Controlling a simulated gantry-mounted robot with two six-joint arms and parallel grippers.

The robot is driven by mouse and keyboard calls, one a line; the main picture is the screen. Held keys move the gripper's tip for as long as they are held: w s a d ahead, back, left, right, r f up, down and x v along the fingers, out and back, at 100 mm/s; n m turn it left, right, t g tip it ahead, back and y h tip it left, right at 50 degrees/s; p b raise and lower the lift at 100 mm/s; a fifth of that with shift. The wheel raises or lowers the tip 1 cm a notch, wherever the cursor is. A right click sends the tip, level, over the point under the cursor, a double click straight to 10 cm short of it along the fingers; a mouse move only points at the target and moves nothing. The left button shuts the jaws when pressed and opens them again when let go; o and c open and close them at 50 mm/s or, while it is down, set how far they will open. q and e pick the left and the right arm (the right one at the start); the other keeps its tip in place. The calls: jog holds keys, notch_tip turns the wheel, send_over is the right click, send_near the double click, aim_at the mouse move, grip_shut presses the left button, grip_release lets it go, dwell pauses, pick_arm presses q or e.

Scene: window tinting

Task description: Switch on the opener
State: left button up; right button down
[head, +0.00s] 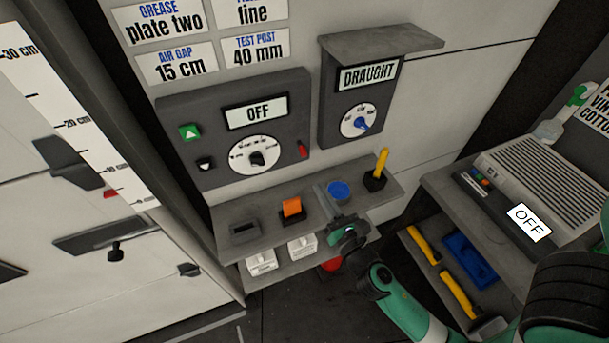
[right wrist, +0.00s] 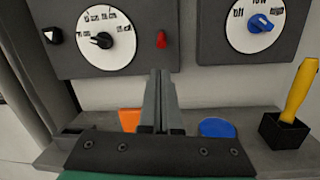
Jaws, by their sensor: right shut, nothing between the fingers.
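No label reading opener is legible. A dark wall panel (head: 215,100) has a display reading OFF (head: 255,112), a green button with a white triangle (head: 189,132), a black switch (head: 204,163), a white dial with a black knob (head: 256,158) and a small red lever (head: 302,150). My right gripper (head: 326,190) is shut and empty, in front of the shelf below the panel. Its fingertips (right wrist: 160,75) appear below the red lever, apart from it. My left gripper is not in view.
A DRAUGHT box (head: 335,110) with a blue-knobbed dial hangs at the right. The shelf (head: 235,215) holds an orange block (head: 291,207), a blue disc (head: 339,190) and a yellow-handled tool (head: 381,163). A grilled unit (head: 540,185) with an OFF sign stands far right.

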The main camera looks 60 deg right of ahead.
aim_at(303, 152)
dwell(0.3)
jog(key=p+x, duration=0.1)
jog(key=x, duration=0.9)
jog(key=shift+p, duration=0.4)
